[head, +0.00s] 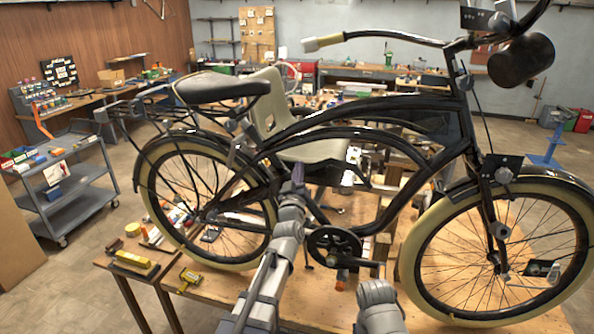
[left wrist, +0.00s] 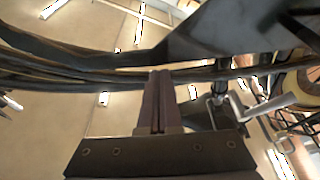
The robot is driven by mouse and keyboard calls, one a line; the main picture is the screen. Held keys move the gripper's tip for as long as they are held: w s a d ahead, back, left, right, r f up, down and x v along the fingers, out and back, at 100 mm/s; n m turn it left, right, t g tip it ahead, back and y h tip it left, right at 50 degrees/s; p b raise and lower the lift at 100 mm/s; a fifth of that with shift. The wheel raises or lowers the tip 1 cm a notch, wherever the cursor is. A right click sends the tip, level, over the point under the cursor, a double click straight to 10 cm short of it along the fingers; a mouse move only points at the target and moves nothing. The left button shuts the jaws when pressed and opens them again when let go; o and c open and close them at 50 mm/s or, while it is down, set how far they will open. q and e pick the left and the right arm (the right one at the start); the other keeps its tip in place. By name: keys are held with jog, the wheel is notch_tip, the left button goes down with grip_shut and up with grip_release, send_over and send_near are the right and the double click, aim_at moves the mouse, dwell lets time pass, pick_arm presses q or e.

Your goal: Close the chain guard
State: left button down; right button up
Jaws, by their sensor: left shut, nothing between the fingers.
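A black cruiser-style frame with a saddle and cream tyres stands on the wooden table. Its round black chainring and crank (head: 335,247) are low in the middle of the head view. A dark bar (head: 236,200) runs from the rear hub toward the middle; I cannot tell for sure whether it is the chain guard, or how far the guard is open. My left gripper (head: 297,174) is in front of the frame tubes, above and left of the chainring. In the left wrist view its fingers (left wrist: 158,100) are shut and empty, with dark tubes behind them.
The table (head: 215,289) holds yellow-handled tools (head: 190,279) at its left end. The front wheel (head: 500,250) fills the right side. A grey cart (head: 77,203) stands on the floor at the left. Workbenches line the back. Frame tubes closely surround my left gripper.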

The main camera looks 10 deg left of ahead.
pick_arm(q)
jog(key=d+f+m+h+b, duration=0.1)
jog(key=d+f+m+b, duration=0.2)
jog(key=f+b, duration=0.6)
jog(key=d+f+m+h+b, duration=0.1)
jog(key=d+f+m+b, duration=0.2)
jog(key=f+b, duration=0.7)
jog(key=shift+s+d+t+h+b, duration=0.25)
jog(key=shift+d+b, duration=0.25)
jog(key=shift+d, duration=0.35)
